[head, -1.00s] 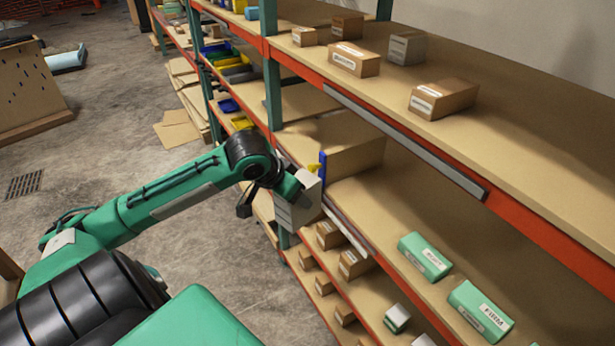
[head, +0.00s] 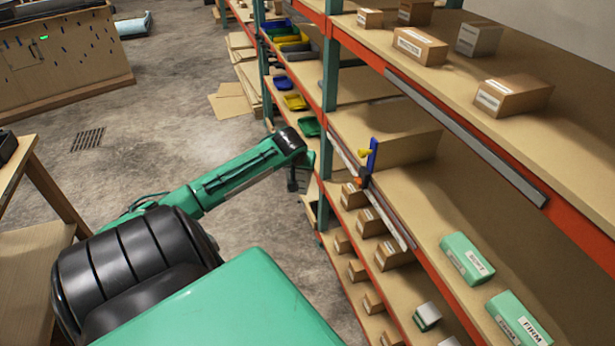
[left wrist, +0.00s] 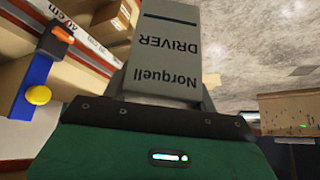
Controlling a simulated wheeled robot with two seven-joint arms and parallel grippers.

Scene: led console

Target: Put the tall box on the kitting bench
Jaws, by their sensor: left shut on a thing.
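In the left wrist view my left gripper (left wrist: 163,92) is shut on a grey box (left wrist: 168,45) printed "Norquell DRIVER", with a finger on each side of it. The box's far end is cut off by the picture's top edge. In the head view my left arm (head: 240,178) reaches to the shelf's front, and its wrist hides the box. A wooden bench (head: 12,185) stands at the left edge, partly cut off; I cannot tell whether it is the kitting bench. My right gripper is not in view.
The shelf rack (head: 570,215) fills the right side, with cartons and green boxes (head: 467,258). A blue part (head: 372,155) sticks up at the shelf's front edge. A wooden cabinet (head: 70,60) stands at the back left. Bare floor (head: 180,110) lies between.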

